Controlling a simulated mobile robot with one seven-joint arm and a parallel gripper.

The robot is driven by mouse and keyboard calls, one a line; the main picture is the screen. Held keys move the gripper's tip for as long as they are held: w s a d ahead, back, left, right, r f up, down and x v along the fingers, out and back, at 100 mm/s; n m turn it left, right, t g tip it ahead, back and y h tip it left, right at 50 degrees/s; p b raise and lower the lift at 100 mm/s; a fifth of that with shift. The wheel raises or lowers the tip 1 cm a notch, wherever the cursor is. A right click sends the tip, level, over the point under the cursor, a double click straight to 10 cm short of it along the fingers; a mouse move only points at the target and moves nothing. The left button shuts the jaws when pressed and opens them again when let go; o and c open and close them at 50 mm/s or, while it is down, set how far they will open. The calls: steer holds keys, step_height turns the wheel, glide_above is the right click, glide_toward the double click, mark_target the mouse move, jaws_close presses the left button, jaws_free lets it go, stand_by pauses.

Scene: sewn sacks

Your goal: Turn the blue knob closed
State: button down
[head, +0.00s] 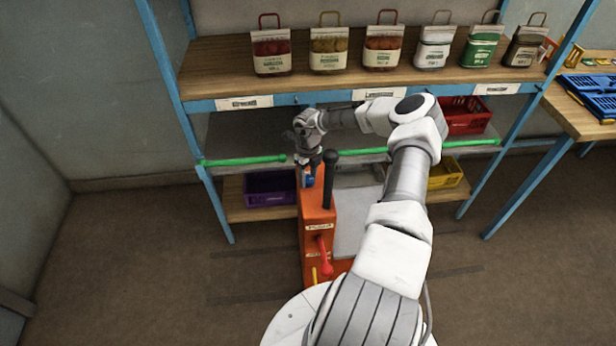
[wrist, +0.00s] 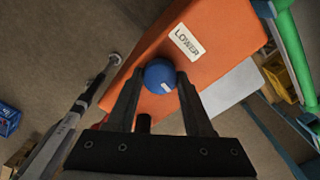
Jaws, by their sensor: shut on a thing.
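The blue knob (wrist: 160,76) sits on the face of an orange unit (wrist: 215,45), beside a white label reading "LOWER". In the wrist view my gripper (wrist: 158,88) has one finger on each side of the knob and is shut on it. A small pale mark shows on the knob. In the head view the orange unit (head: 318,222) stands in front of the shelf, and my gripper (head: 308,165) is at its top left. A bit of the blue knob (head: 309,180) shows just below my gripper there; the rest is hidden.
A black upright handle (head: 329,178) rises from the orange unit, close right of my gripper. A red lever (head: 325,258) is on its front. A green bar (head: 245,161) crosses the shelf. Purple (head: 270,188), yellow (head: 446,173) and red (head: 464,115) crates sit on shelves. Floor at left is clear.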

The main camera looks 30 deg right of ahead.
steer(key=shift+r+m, duration=0.1)
steer(key=shift+m, duration=0.2)
steer(key=m+p, duration=0.2)
steer(key=shift+m, duration=0.4)
steer(key=m+p, duration=0.1)
steer(key=m, duration=0.3)
steer(key=shift+p, duration=0.4)
steer(key=m, duration=0.5)
steer(key=shift+m, duration=2.2)
steer(key=shift+c, duration=1.4)
jaws_free()
